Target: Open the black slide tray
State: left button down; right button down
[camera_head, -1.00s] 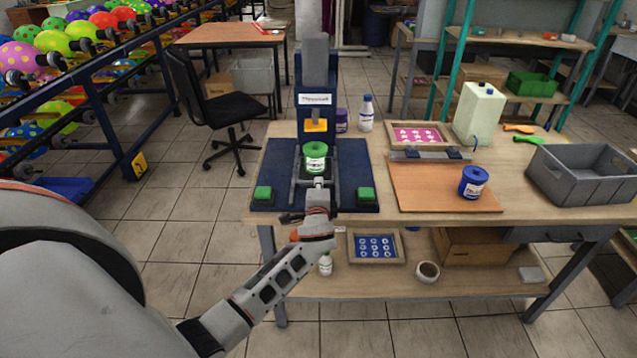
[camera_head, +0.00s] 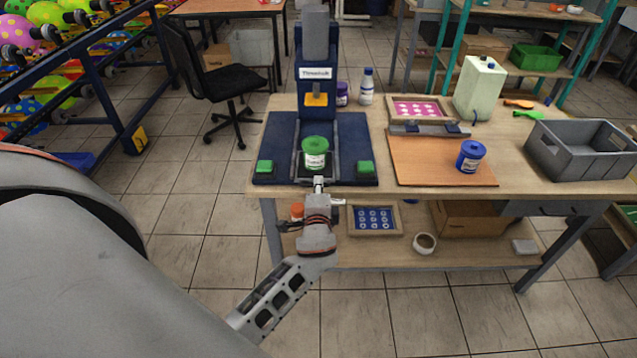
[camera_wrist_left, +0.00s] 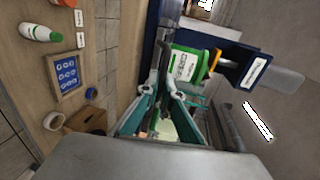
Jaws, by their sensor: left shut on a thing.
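The black slide tray (camera_head: 316,175) sits between the two green buttons on the blue base of the press and is slid out toward me, its front near the base's front edge. A green ink pot (camera_head: 315,152) stands upright on it, in front of the press head. My left gripper (camera_head: 319,188) is shut on the tray's handle at the front; the fingers hide most of the handle. In the left wrist view the fingers (camera_wrist_left: 162,76) are close together beside the green pot (camera_wrist_left: 186,66). My right gripper is not in view.
The press column (camera_head: 315,75) stands behind the tray. A blue ink pot (camera_head: 470,156) stands on an orange board (camera_head: 440,170) to the right, with a grey crate (camera_head: 580,155) beyond. The lower shelf below the gripper holds a framed screen (camera_head: 375,219) and an orange-capped bottle (camera_head: 297,211).

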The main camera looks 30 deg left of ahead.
pick_arm(q)
jog(key=c, duration=2.5)
grip_release()
jog(key=shift+c, duration=0.2)
jog(key=v, duration=1.2)
